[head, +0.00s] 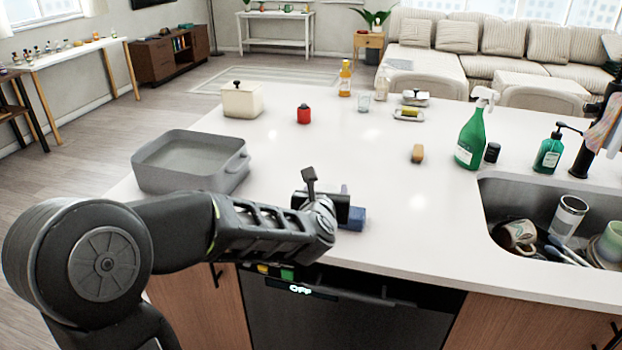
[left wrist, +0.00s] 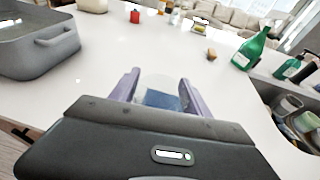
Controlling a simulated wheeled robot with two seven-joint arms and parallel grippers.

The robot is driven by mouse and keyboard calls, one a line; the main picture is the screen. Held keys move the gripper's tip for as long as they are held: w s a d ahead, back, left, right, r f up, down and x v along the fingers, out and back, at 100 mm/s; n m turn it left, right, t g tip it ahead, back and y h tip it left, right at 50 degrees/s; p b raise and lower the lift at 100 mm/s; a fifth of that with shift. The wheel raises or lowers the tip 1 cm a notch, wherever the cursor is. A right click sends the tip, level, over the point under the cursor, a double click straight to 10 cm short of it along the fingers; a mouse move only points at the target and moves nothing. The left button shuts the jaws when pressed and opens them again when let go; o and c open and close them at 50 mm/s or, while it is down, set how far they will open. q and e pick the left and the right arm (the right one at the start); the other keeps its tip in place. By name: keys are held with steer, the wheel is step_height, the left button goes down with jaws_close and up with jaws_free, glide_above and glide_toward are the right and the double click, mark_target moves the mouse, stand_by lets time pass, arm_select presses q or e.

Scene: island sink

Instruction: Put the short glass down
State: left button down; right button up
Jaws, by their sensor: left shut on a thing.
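My left gripper (head: 342,205) reaches in from the left over the front edge of the island counter. In the left wrist view, its two pale purple fingers (left wrist: 157,92) are closed on the sides of a clear short glass (left wrist: 158,80). A blue thing (left wrist: 161,99) shows through or beside the glass; it also shows by the gripper in the head view (head: 354,218). In the head view the glass is hard to make out behind the gripper. I cannot tell whether its base touches the counter. My right gripper is not in view.
The white counter (head: 330,150) is clear beyond the gripper. A grey pan (head: 190,163) stands left. A green spray bottle (head: 472,135) and sink (head: 505,195) with dishes are right.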

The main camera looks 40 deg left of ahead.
arm_select(q)
steer(key=d+f+m+h, duration=0.2)
steer(key=d+f, duration=0.3)
steer(key=d, duration=1)
steer(key=d+f+m+t+h, duration=0.1)
steer(key=d+f+m+h, duration=0.2)
steer(key=d, duration=1.3)
step_height(320, 180, down, 3)
steer(key=shift+s+h, duration=0.4)
steer(key=shift+h, duration=0.2)
steer(key=shift+a, duration=0.1)
